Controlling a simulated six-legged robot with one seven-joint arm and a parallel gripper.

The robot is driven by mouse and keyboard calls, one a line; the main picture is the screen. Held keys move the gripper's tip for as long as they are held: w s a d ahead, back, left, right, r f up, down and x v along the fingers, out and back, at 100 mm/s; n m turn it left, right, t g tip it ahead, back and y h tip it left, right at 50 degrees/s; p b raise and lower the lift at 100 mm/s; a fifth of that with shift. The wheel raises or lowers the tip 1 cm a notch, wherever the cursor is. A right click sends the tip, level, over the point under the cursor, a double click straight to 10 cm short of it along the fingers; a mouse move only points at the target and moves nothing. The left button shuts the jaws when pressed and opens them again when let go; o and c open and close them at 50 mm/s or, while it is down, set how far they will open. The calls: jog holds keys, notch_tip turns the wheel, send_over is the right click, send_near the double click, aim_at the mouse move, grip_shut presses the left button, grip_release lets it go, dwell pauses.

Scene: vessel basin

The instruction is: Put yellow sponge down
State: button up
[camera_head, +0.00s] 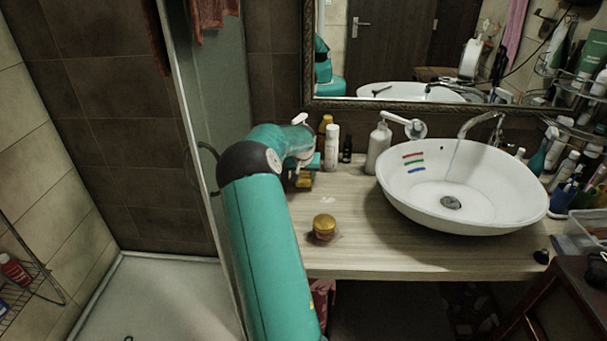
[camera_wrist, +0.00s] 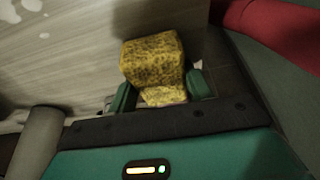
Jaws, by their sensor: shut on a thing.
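The yellow sponge (camera_wrist: 153,60), a block with dark speckles, sits between the green fingers of my gripper (camera_wrist: 160,92) in the wrist view. My gripper is shut on it. In the head view my gripper (camera_head: 303,172) is at the left end of the wooden counter (camera_head: 400,250), just left of the bottles, with a bit of the sponge (camera_head: 302,183) showing low at its tip. My arm hides part of the counter's left edge. I cannot tell whether the sponge touches the counter.
A white bottle (camera_head: 332,147), a dark bottle (camera_head: 347,149) and a pump bottle (camera_head: 378,148) stand right of my gripper. A gold-lidded jar (camera_head: 324,227) is nearer the front. The white basin (camera_head: 405,200) with coloured stripes fills the right. A glass panel (camera_head: 205,100) stands left.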

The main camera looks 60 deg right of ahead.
jog(key=o, duration=0.9)
jog(key=shift+s+a+f, duration=0.1)
jog(key=shift+f, duration=0.3)
jog(key=shift+s, duration=0.1)
jog(key=shift+s+d+f, duration=0.1)
jog(key=shift+s+d, duration=0.1)
jog(key=shift+d+r, duration=0.1)
jog(key=shift+r, duration=0.4)
jog(key=v, duration=1.2)
jog(key=shift+w+r, duration=0.1)
jog(key=shift+w, duration=0.25)
